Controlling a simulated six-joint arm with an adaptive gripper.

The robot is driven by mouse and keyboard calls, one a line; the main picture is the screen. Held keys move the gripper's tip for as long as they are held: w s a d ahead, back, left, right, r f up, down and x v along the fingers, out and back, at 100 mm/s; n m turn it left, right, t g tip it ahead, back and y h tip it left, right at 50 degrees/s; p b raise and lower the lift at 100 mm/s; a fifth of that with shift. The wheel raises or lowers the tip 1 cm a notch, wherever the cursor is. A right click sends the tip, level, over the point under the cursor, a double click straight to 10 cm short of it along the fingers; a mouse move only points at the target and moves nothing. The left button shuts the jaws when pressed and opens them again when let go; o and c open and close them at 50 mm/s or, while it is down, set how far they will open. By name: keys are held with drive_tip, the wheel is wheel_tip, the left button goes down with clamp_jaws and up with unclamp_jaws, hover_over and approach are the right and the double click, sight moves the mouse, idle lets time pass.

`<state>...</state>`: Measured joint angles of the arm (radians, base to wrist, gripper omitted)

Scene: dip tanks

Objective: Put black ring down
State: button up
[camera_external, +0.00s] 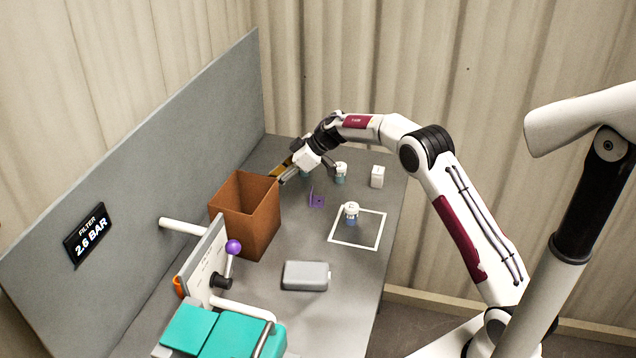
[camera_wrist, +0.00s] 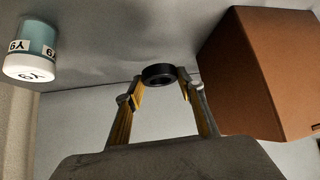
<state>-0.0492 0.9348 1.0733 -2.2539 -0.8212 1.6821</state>
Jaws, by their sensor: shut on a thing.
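The black ring (camera_wrist: 159,75) is between the fingertips of my gripper (camera_wrist: 160,80) in the wrist view, and the fingers are shut on it. Whether the ring touches the surface beyond it I cannot tell. In the external view my gripper (camera_external: 281,176) is at the far end of the bench, just behind and to the right of the brown box. The ring cannot be made out there.
The open brown box (camera_external: 240,215) stands close to my gripper; it also shows in the wrist view (camera_wrist: 255,75). A labelled jar (camera_wrist: 35,50) is at the wrist view's left. On the grey bench (camera_external: 330,272) are a white square outline (camera_external: 333,240), a purple bracket (camera_external: 316,197) and a grey case (camera_external: 306,275).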

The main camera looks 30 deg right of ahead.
drive_tip(key=shift+f, duration=2.45)
drive_tip(key=shift+f, duration=0.15)
drive_tip(key=o, duration=1.4)
drive_tip(key=shift+c, duration=0.2)
drive_tip(key=shift+r, duration=0.2)
drive_tip(key=v, duration=1.2)
